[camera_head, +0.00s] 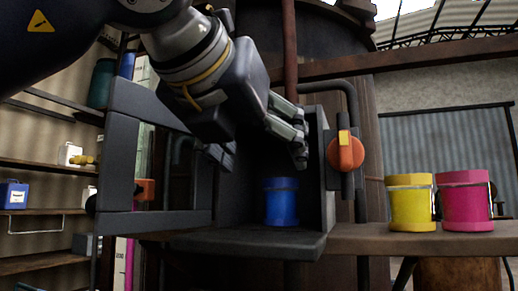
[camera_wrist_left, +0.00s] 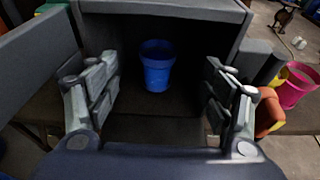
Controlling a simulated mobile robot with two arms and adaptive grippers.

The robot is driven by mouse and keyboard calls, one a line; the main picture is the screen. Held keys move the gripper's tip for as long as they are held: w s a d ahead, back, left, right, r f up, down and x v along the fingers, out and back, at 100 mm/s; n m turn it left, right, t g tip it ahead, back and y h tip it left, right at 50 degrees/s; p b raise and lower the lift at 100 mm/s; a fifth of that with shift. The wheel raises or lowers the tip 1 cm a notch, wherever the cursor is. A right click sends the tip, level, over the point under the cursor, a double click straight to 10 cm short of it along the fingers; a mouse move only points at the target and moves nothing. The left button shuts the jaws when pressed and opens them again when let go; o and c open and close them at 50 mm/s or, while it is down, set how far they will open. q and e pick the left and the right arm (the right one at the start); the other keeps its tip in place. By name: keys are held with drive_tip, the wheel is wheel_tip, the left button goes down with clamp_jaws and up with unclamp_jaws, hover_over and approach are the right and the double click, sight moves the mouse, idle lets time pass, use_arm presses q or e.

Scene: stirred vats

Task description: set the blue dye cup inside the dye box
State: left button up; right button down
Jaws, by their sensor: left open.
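The blue dye cup (camera_head: 281,203) stands upright on the floor of the dark dye box (camera_head: 250,243). In the left wrist view the blue cup (camera_wrist_left: 157,66) stands near the back of the box (camera_wrist_left: 165,10), between its side walls. My left gripper (camera_head: 262,150) is at the box's open front, above and in front of the cup. In the left wrist view its fingers (camera_wrist_left: 160,98) are wide apart, with nothing between them, and do not touch the cup. The box's framed door (camera_head: 148,218) stands open at the left. My right gripper is not in view.
A yellow cup (camera_head: 409,205) and a pink cup (camera_head: 465,203) stand on the wooden shelf (camera_head: 370,240) right of the box. An orange knob (camera_head: 346,153) sticks out at the box's right side. Wall shelves (camera_head: 40,212) with containers are at the far left.

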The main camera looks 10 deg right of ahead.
sight(280, 182)
use_arm(q)
drive_tip(key=p+x, duration=0.4)
drive_tip(key=x, duration=0.6)
drive_tip(key=shift+w+d+f, duration=0.1)
drive_tip(key=shift+w, duration=0.15)
drive_tip(key=shift+w+d+f, duration=0.2)
drive_tip(key=shift+w, duration=0.15)
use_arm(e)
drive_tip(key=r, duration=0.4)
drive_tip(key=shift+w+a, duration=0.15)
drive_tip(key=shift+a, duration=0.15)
use_arm(q)
drive_tip(key=c, duration=1.3)
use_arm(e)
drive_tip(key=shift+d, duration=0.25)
